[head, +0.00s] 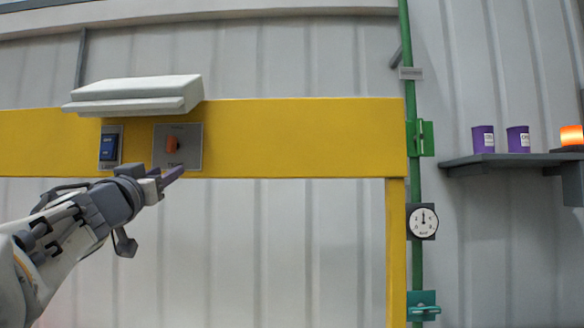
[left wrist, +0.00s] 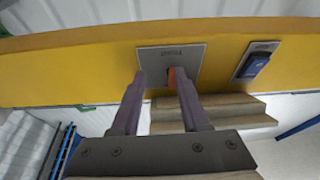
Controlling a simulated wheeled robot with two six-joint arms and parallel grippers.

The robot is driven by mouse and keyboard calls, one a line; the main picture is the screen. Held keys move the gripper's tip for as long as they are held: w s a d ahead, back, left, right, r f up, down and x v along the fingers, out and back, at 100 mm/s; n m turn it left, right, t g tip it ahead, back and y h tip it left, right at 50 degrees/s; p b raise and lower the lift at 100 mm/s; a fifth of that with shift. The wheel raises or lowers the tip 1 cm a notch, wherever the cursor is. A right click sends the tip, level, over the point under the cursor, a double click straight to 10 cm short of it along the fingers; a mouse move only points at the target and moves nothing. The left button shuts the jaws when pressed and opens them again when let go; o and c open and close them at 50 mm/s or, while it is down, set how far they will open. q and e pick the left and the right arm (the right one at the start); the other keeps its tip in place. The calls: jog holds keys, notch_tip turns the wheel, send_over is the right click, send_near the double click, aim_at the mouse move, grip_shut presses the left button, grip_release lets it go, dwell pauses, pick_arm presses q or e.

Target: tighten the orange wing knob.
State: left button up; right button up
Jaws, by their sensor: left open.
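The orange wing knob (head: 173,144) sits on a grey plate (head: 192,152) on the yellow beam. In the left wrist view the orange knob (left wrist: 172,76) shows between the two fingertips, partly hidden by the right finger. My left gripper (head: 168,174) is just below the plate in the head view, its purple fingers pointing toward it. In the left wrist view the fingers of my left gripper (left wrist: 161,76) are apart with nothing held. I cannot tell how far the fingertips are from the knob. My right gripper is not in view.
A blue rocker switch (head: 109,147) is on the beam left of the knob. A pale hood (head: 135,92) juts out above both. A green pipe (head: 416,180) with a round gauge (head: 422,221) stands at right, beside a shelf (head: 500,160) with purple cups (head: 483,139).

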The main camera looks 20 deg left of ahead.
pick_arm(q)
jog(key=m+t+h, duration=0.1)
jog(key=m, duration=0.1)
send_near(169, 142)
jog(key=p+x, duration=0.8)
jog(key=x, duration=0.1)
jog(key=shift+w+r, duration=0.2)
jog(key=shift+w, duration=0.1)
jog(key=shift+c, duration=0.3)
grip_shut()
